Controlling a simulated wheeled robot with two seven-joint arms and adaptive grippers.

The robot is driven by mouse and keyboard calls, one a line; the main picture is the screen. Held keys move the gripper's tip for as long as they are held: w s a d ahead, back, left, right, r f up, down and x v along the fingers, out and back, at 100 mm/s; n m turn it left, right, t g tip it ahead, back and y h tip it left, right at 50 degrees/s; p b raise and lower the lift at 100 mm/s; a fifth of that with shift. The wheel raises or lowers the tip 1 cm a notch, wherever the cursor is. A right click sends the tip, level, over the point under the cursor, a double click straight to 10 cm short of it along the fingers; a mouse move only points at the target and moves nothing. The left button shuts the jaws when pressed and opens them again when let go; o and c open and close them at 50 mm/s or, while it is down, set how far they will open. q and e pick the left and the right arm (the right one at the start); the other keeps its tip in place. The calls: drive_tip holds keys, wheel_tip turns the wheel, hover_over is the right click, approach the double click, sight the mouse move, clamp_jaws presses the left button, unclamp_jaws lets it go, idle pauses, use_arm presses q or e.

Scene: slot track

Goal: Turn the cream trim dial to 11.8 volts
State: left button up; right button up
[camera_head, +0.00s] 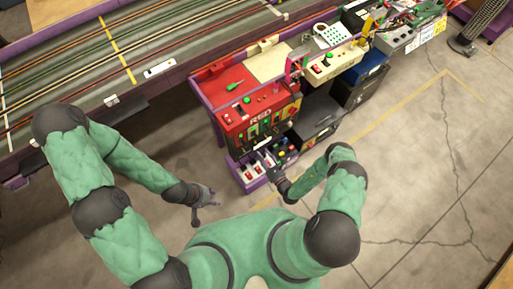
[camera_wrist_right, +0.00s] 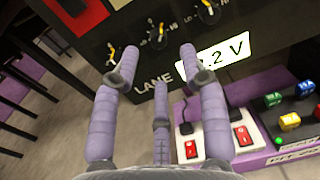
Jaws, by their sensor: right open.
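In the right wrist view, three small dials with LO and HI marks sit on a dark panel: a yellow one (camera_wrist_right: 111,54), an orange-yellow one (camera_wrist_right: 161,31) and a paler one (camera_wrist_right: 208,12) that may be the cream trim dial. A lit display (camera_wrist_right: 232,50) ends in ".2 V"; a finger hides its leading part. My right gripper (camera_wrist_right: 155,64) is open and empty, its fingers before the panel below the dials. In the head view my right gripper (camera_head: 281,184) is beside the low controls. My left gripper (camera_head: 205,203) looks open and empty over the floor.
A purple shelf below the panel carries red rocker switches (camera_wrist_right: 242,135) and coloured knobs (camera_wrist_right: 290,121). The red control box (camera_head: 245,100) stands beside the slot track (camera_head: 85,75). The floor at right (camera_head: 420,170) is clear.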

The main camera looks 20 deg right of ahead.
sight(255, 144)
drive_tip(key=shift+b+x, duration=0.5)
drive_tip(key=shift+x, duration=2.25)
clamp_jaws()
